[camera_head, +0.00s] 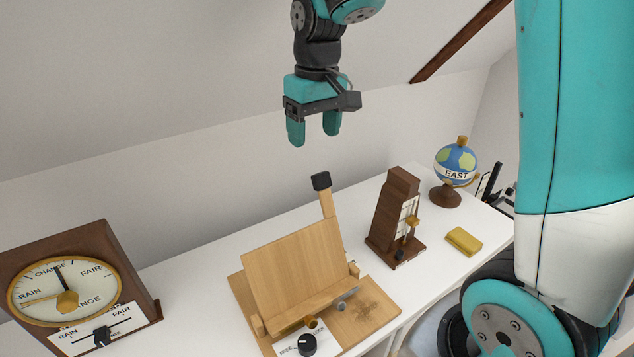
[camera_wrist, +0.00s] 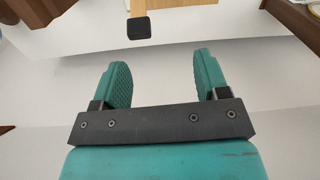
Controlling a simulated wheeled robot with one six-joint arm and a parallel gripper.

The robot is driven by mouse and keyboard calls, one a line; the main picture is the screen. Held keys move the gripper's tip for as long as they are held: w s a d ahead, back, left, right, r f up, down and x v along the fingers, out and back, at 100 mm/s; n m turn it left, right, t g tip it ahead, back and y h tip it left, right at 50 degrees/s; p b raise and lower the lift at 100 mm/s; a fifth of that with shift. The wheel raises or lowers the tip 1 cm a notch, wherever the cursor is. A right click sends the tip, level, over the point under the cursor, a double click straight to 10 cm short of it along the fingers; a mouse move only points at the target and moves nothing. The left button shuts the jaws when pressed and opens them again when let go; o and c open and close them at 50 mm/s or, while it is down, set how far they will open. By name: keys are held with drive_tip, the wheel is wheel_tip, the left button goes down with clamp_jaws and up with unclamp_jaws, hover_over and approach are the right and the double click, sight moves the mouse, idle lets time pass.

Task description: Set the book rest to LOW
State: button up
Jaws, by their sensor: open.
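The wooden book rest (camera_head: 297,263) stands on the white desk, its panel leaning back on a wooden base (camera_head: 370,308). A strut with a black knob (camera_head: 321,181) rises behind the panel; the knob also shows at the top of the wrist view (camera_wrist: 139,28). A black dial (camera_head: 307,344) and a white label sit at the front of the base. The label is too small to read fully. My gripper (camera_head: 314,138) is open and empty, in the air above the black knob and apart from it. Its two teal fingers show in the wrist view (camera_wrist: 161,80).
A barometer (camera_head: 95,240) stands at the left. A brown metronome-like device (camera_head: 393,215), a globe marked EAST (camera_head: 457,165) and a yellow block (camera_head: 463,241) stand to the right. The sloped ceiling and wall lie behind the desk (camera_head: 195,279). A dark beam (camera_head: 455,42) crosses the slope.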

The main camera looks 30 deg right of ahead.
sight(321, 173)
drive_tip(key=shift+m+h, duration=0.3)
drive_tip(key=shift+m, duration=0.2)
drive_tip(key=d+f, duration=0.1)
drive_tip(key=f, duration=0.3)
drive_tip(key=w+d+f+p, duration=0.1)
drive_tip(key=f, duration=0.3)
drive_tip(key=w+d+f+p, duration=0.1)
drive_tip(key=f, duration=0.4)
drive_tip(key=shift+w+d, duration=0.1)
drive_tip(key=shift+w, duration=0.15)
drive_tip(key=shift+r, duration=0.1)
drive_tip(key=c, duration=1.3)
clamp_jaws()
